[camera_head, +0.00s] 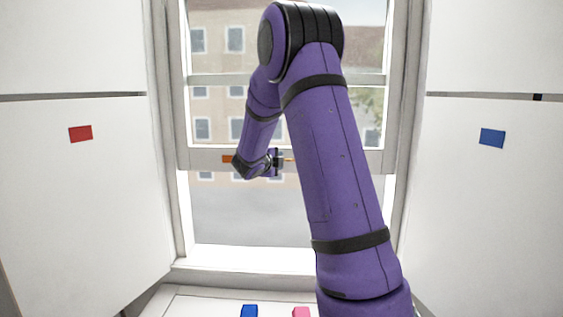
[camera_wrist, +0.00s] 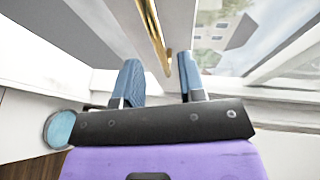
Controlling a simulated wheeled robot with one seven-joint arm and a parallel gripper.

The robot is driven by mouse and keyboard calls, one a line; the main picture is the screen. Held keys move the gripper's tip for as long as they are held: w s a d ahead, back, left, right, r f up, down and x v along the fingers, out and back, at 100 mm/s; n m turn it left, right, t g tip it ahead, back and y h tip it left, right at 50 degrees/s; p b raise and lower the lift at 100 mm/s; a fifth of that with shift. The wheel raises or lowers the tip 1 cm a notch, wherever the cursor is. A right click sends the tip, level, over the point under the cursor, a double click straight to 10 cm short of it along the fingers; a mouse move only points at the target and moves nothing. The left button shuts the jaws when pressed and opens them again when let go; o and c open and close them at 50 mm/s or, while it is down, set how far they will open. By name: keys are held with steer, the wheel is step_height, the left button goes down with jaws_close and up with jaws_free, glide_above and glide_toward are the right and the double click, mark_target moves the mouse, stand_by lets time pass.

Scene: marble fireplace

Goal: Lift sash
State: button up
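The window sash has a pale bottom rail (camera_head: 205,158) across the middle of the head view. Below the rail is a wide, clear-looking area down to the sill; I cannot tell surely whether it is open or glazed. A brass-coloured bar handle (camera_wrist: 152,30) runs along white framing in the wrist view; an orange-brown piece (camera_head: 228,158) shows on the rail in the head view. My gripper (camera_head: 276,162) is at the rail, partly hidden by my wrist. In the wrist view its blue fingers (camera_wrist: 158,72) stand apart, with the bar's near end between them, closer to the right finger.
White panels stand either side, with a red patch (camera_head: 80,133) on the left and a blue patch (camera_head: 492,138) on the right. A blue block (camera_head: 249,311) and a pink block (camera_head: 301,312) lie on the white surface below the window.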

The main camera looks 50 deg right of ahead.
steer(key=v, duration=0.6)
steer(key=shift+a+r, duration=0.1)
stand_by(0.4)
steer(key=a+r+n+t+y, duration=0.65)
steer(key=a+n, duration=0.25)
steer(key=a, duration=0.2)
steer(key=s+a+r+n+y, duration=0.2)
steer(key=s+a+n+y, duration=0.45)
steer(key=a+n, duration=0.5)
steer(key=s+a+f+n+g, duration=0.2)
steer(key=s+n, duration=0.1)
steer(key=s, duration=0.5)
steer(key=s+a+f+n+g+y, duration=0.1)
steer(key=s+a+f+n+g, duration=0.1)
steer(key=s, duration=0.7)
steer(key=s+a+f+n+g+y, duration=0.1)
steer(key=s+a+f+n+g, duration=0.1)
steer(key=s+a+n, duration=0.2)
steer(key=s+n, duration=0.2)
steer(key=s, duration=0.2)
steer(key=shift+s, duration=0.35)
